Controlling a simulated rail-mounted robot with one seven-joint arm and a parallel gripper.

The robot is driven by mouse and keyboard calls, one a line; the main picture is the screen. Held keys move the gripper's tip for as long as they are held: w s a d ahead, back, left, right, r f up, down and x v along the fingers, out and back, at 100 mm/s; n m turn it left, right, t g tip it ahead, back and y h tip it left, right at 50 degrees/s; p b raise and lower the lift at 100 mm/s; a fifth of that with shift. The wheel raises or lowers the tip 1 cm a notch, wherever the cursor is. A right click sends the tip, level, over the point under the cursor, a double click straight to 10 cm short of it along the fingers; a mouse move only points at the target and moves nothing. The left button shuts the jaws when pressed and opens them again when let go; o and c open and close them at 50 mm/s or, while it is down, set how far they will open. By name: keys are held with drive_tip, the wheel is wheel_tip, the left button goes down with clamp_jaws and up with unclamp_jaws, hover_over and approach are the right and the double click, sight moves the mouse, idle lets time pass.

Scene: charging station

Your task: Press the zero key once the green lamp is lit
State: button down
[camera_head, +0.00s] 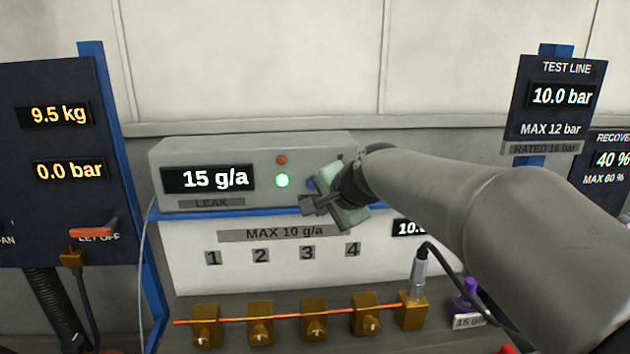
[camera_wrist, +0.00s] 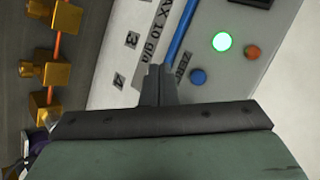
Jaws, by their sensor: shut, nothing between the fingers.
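The grey leak meter box (camera_head: 230,150) reads 15 g/a on its display (camera_head: 207,179). Its green lamp (camera_head: 282,181) glows brightly, and it also shows lit in the wrist view (camera_wrist: 222,42). The blue round key (camera_wrist: 198,76) sits below the lamp in the wrist view, beside a small label that appears to read ZERO (camera_wrist: 181,68). My gripper (camera_head: 308,206) is shut and empty, in front of the box's lower right part. In the wrist view its fingertips (camera_wrist: 156,70) lie left of the key, apart from it.
An unlit orange-red lamp (camera_head: 281,160) is above the green one. Below, a white panel (camera_head: 200,275) carries numbers 1 to 4 over several brass valves (camera_head: 260,325) on an orange line. Dark display boards stand at left (camera_head: 55,140) and right (camera_head: 560,100).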

drive_tip(key=shift+s, duration=0.1)
drive_tip(key=w+a+p, duration=0.1)
drive_tip(key=w+p, duration=0.4)
drive_tip(key=w, duration=0.3)
drive_tip(key=shift+w+a, duration=0.15)
drive_tip(key=shift+w, duration=0.25)
drive_tip(key=shift+p, duration=0.3)
idle(1.6)
drive_tip(key=shift+w+a, duration=0.1)
drive_tip(key=shift+w, duration=0.3)
